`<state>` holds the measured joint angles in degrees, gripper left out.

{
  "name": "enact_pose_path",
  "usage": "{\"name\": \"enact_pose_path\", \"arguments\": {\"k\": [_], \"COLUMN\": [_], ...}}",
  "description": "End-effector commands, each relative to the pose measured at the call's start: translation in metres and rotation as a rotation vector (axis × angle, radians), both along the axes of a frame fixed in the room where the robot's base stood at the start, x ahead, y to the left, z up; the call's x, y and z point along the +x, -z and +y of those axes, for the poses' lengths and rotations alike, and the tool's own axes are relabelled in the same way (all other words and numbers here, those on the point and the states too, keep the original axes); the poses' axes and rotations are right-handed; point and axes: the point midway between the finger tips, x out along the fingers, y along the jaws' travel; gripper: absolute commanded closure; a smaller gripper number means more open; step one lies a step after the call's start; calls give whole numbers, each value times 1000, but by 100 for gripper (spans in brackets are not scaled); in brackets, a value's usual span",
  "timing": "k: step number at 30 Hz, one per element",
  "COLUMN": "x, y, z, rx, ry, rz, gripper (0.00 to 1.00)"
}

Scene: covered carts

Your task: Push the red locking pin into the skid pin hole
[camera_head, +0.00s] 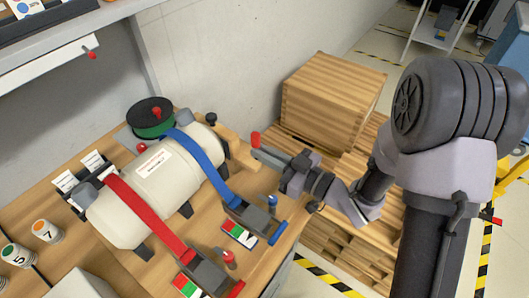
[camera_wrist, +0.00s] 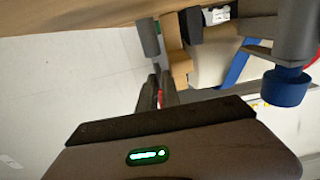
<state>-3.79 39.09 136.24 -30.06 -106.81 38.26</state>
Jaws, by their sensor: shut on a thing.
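My gripper (camera_head: 262,150) is at the right end of the white tank, with its fingers pointing left. It is shut on the red locking pin (camera_head: 256,138), whose red top stands above the fingertips. In the wrist view a sliver of the red pin (camera_wrist: 160,97) shows between the dark fingers. A wooden block (camera_head: 226,142), perhaps part of the skid, lies just left of the fingertips; it also shows in the wrist view (camera_wrist: 178,58). The pin appears apart from this block. I cannot make out the skid pin hole in either view.
The white tank (camera_head: 150,203) lies on the wooden bench under a red strap (camera_head: 150,218) and a blue strap (camera_head: 203,165). A wooden crate (camera_head: 330,100) on pallets stands behind. A green-and-black reel (camera_head: 151,121) is at the back.

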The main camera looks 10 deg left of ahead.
Motion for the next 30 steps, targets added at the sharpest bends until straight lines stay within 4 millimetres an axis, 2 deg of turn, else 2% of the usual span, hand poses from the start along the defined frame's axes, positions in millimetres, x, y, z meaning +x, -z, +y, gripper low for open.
{"name": "enact_pose_path", "arguments": {"k": [1, 30], "x": [-2, 0], "y": [11, 7], "z": [0, 3], "rx": [-8, 1], "ry": [3, 0], "rz": [23, -11], "gripper": [100, 100]}}
